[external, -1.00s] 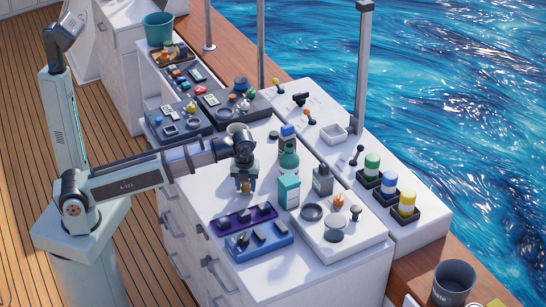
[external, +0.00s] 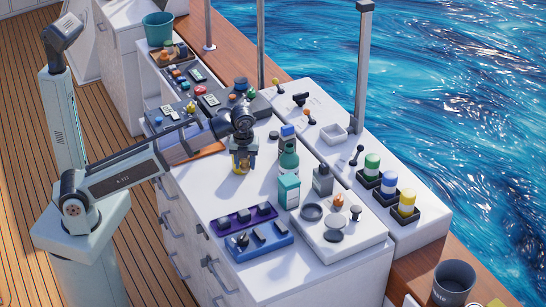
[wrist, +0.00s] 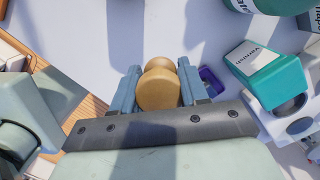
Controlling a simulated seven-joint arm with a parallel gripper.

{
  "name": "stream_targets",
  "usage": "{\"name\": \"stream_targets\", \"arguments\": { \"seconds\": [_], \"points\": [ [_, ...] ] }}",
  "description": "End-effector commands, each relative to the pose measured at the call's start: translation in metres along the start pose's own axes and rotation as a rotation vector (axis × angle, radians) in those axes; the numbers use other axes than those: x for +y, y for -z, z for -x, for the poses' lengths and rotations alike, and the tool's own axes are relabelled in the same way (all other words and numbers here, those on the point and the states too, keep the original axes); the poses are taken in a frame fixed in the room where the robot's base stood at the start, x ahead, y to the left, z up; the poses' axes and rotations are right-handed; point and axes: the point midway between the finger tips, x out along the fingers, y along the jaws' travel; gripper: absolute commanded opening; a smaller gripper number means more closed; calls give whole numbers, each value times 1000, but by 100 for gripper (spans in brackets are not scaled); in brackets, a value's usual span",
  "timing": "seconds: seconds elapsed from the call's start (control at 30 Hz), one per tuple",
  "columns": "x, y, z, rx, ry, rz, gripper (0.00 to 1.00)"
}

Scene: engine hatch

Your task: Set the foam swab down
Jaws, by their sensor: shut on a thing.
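The foam swab (wrist: 158,90) is a tan, rounded piece with a narrower waist. It sits between the two fingers of my gripper (wrist: 160,76) in the wrist view. In the external view my gripper (external: 242,162) points down, shut on the swab, and holds it over the white counter (external: 215,182). The fingers cover much of the swab in that view. Its lower end appears clear of the counter top, though the exact gap is hard to tell.
A green bottle (external: 289,162) and a teal box (external: 288,191) stand to the right. A purple tray (external: 232,222) and a blue tray (external: 240,252) lie nearer the front. Dark instrument panels (external: 225,100) are behind.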

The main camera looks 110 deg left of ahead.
Motion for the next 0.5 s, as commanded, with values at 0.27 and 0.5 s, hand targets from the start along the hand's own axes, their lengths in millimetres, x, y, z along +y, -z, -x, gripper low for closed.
{"name": "stream_targets", "arguments": {
  "seconds": [0.27,0.5],
  "points": [
    [-12,37,4,1,6,-64,14],
    [-32,105,8,2,12,-178,14]
  ]
}}
